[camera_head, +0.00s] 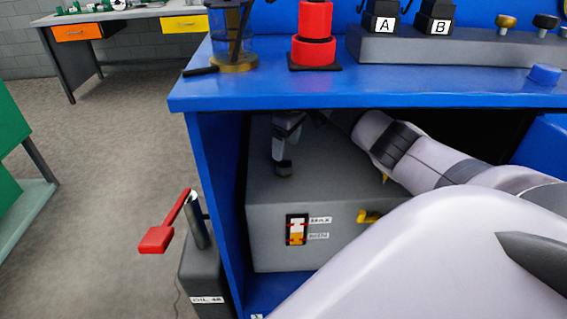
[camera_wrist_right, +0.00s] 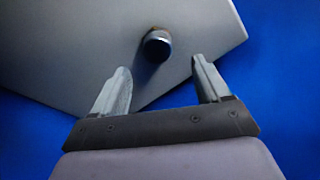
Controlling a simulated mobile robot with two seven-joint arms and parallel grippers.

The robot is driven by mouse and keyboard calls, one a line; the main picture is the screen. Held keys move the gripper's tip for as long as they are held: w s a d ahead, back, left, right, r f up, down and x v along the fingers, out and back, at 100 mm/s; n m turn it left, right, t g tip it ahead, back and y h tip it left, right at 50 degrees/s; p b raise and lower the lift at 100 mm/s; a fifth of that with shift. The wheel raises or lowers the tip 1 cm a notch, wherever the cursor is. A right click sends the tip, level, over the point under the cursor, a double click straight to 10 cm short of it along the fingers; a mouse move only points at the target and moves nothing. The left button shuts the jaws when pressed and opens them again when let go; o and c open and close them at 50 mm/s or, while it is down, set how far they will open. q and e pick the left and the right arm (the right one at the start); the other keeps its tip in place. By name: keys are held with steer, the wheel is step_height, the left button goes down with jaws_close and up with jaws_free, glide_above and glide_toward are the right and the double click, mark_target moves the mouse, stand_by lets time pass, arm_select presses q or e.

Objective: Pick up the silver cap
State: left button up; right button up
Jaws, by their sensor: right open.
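The silver cap (camera_wrist_right: 157,45) is a small round cap with a dark, shiny top, on the grey top of a box. It stands beyond the fingertips of my right gripper (camera_wrist_right: 162,68), roughly in line with the gap between them. The right gripper is open with nothing between its fingers. In the head view, the right gripper (camera_head: 281,146) reaches under the blue bench top, over the grey box (camera_head: 270,215). The cap appears just below the fingers there, though it is small and dark. My left gripper is not in view.
The blue bench top (camera_head: 360,88) overhangs the box, and a blue side panel (camera_head: 215,175) stands left of it. A red lever (camera_head: 160,235) sticks out left of the bench. A red cylinder (camera_head: 313,40) stands on top. Open floor lies left.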

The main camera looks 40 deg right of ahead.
mark_target(284, 163)
steer(key=f, duration=0.2)
steer(key=f+b, duration=0.1)
steer(key=f, duration=0.1)
steer(key=w+f, duration=0.1)
steer(key=f, duration=0.1)
steer(key=shift+f, duration=0.15)
steer(key=shift+d, duration=0.1)
steer(key=c, duration=1.1)
